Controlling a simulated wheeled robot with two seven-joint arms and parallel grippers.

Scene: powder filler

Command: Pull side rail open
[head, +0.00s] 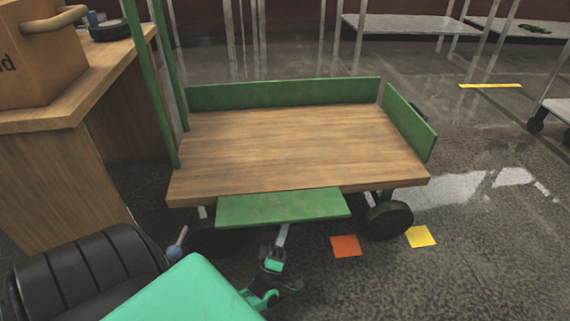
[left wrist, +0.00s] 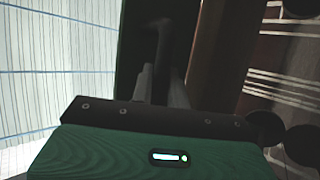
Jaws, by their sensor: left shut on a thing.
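The green near side rail (head: 283,207) of the wooden-decked cart (head: 300,150) leans outward at the deck's front edge in the head view, its broad face showing. My left gripper (head: 282,235) reaches up from below to the middle of this rail's lower edge. Its grey fingers (left wrist: 163,85) are close together in the left wrist view and shut on the rail. The fingertips and the exact grip are dark and hard to make out. The far rail (head: 285,93) and the right rail (head: 410,122) stand upright. My right gripper is out of view.
A wooden table (head: 60,115) with a cardboard box (head: 40,60) stands left of the cart. A black ribbed thing (head: 85,272) is at lower left. Orange (head: 346,246) and yellow (head: 420,237) squares mark the floor near a cart wheel (head: 389,220).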

